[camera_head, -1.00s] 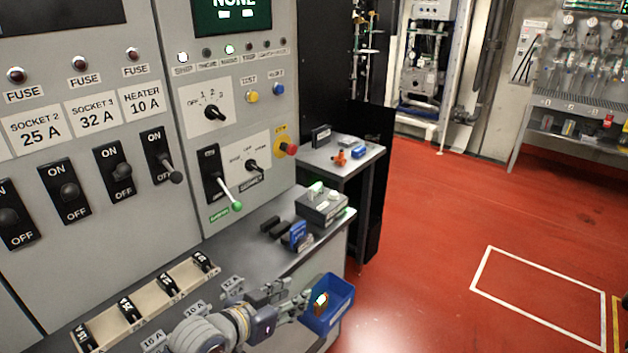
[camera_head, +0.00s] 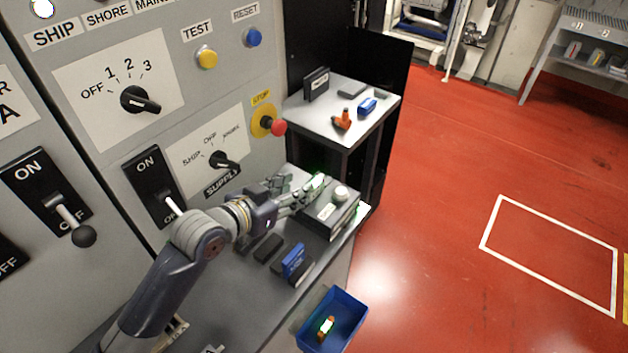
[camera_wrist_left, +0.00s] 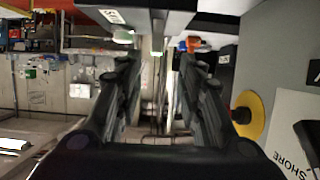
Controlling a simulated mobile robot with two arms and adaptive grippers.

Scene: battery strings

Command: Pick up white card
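The white card (camera_head: 317,181), with a greenish tint, stands at the top of a grey box (camera_head: 330,213) on the bench. In the left wrist view the card (camera_wrist_left: 158,45) shows as a thin pale upright strip beyond the gap between my fingers. My left gripper (camera_head: 301,190) is open, with its fingertips close to the card. The left gripper (camera_wrist_left: 157,65) holds nothing in the wrist view. I cannot tell whether a finger touches the card. My right gripper is not in view.
A white knob (camera_head: 340,193) sits on the box beside the card. Blue and black blocks (camera_head: 294,261) lie in front. A blue bin (camera_head: 345,314) hangs at the bench edge. The control panel with a red stop button (camera_head: 278,128) stands close behind. A side table (camera_head: 325,117) is beyond.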

